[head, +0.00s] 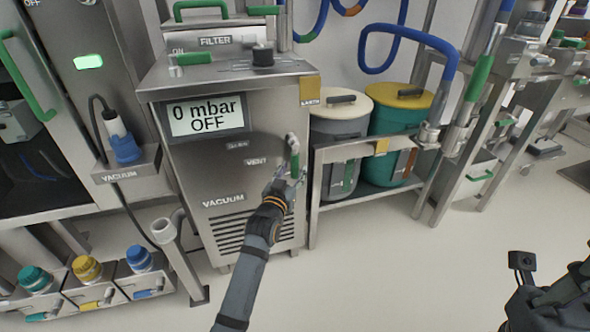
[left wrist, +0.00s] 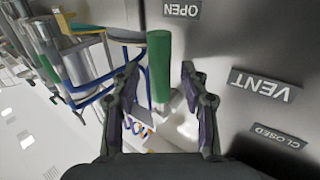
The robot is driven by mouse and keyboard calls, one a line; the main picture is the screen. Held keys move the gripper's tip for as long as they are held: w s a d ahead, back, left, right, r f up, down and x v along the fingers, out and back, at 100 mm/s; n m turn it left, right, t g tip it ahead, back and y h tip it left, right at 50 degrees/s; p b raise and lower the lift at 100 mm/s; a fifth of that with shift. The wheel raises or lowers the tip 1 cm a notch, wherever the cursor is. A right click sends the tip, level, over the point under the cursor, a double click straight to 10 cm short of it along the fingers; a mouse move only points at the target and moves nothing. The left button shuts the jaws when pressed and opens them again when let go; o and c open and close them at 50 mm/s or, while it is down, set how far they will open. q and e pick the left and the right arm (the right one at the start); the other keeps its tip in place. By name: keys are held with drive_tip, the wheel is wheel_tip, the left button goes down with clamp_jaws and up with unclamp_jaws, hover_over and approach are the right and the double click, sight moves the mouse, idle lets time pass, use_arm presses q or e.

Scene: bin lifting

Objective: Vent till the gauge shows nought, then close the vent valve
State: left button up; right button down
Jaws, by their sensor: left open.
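The grey vacuum cabinet (head: 225,175) has a gauge display (head: 207,117) reading "0 mbar OFF". The vent valve handle (head: 295,158) has a green grip and sits at the cabinet's right front edge, beside the VENT label (head: 257,162). In the left wrist view, which is upside down, the green handle (left wrist: 160,65) points toward the OPEN label (left wrist: 182,10), away from the CLOSED label (left wrist: 278,138). My left gripper (head: 288,180) is open at the handle, its fingers (left wrist: 160,78) on either side and apart from it. My right gripper (head: 545,290) is partly cut off at lower right.
A shelf rack (head: 375,150) with a cream-lidded bin (head: 340,105) and a yellow-lidded green bin (head: 402,95) stands just right of the cabinet. A vacuum plug holder (head: 127,165) and several coloured caps are at left. The floor (head: 400,270) in front is clear.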

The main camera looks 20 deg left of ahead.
use_arm(q)
drive_tip(key=shift+w+b, duration=0.4)
drive_tip(key=shift+w, duration=1)
clamp_jaws()
